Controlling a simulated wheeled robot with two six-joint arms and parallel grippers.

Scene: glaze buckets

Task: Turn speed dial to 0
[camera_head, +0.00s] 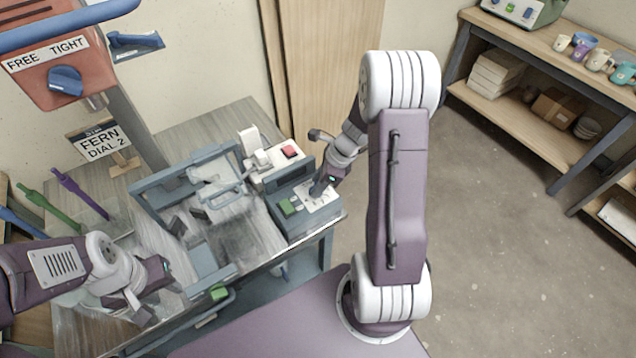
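A grey-blue control box (276,222) stands at the right end of the workbench. It carries a green button (288,207) and a white dial plate (326,203). The speed dial appears to be on this plate, but my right gripper covers it, so its pointer and setting cannot be read. My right gripper (318,190) points down right at the plate; whether its fingers are closed on the dial cannot be told. My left gripper (155,298) hangs over the bench's left front part, apart from the box, and looks open and empty.
A blue-grey frame (160,208) stands mid-bench, left of the box. A red switch (290,151) sits behind it. A red machine head (45,88) marked "FREE TIGHT" overhangs the left. Shelves (510,118) with crockery stand right; the floor (500,250) there is clear.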

